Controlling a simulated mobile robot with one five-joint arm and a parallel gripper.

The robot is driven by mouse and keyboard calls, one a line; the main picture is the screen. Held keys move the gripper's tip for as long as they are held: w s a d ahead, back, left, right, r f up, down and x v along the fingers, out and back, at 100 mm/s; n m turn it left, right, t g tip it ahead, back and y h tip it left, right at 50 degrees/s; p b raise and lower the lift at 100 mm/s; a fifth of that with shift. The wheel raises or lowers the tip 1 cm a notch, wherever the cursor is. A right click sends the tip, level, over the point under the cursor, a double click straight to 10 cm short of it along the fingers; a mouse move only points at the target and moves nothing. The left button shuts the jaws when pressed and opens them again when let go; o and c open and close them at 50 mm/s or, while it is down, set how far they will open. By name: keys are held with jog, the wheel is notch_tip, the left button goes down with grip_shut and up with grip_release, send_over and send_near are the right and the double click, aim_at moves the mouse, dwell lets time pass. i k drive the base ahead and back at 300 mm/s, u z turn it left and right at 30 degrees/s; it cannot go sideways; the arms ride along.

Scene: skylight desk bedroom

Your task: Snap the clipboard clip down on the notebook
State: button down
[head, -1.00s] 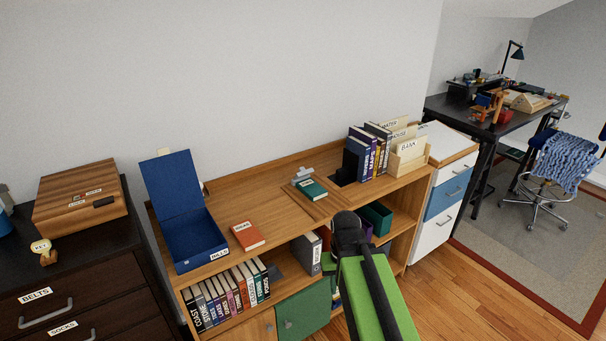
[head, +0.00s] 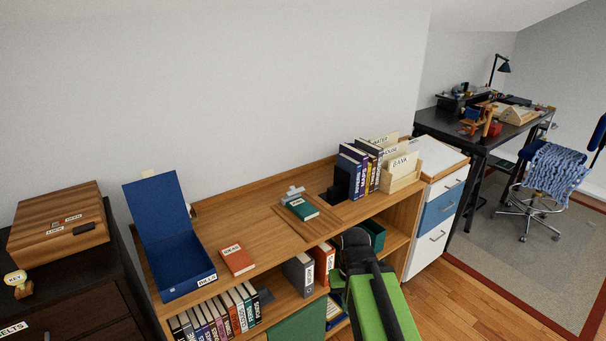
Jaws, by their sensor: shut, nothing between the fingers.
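The clipboard (head: 284,213) is a brown board lying on top of the wooden shelf unit. A dark green notebook (head: 303,209) lies on it. The grey metal clip (head: 293,192) is at the board's back edge and looks raised, standing behind the notebook. My arm, green and black, reaches up from the lower right, in front of the shelf unit. My gripper (head: 356,239) is at its dark far end, in front of and to the right of the clipboard, apart from it. The fingers are hard to make out; it appears shut and empty.
An orange notebook (head: 237,260) and an open blue box (head: 184,267) lie left on the shelf top. A black bookend (head: 341,182), books and a card file (head: 402,173) stand right of the clipboard.

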aim_at(294, 191)
jog(key=z, duration=0.1)
jog(key=i, duration=1.7)
jog(key=u, duration=0.55)
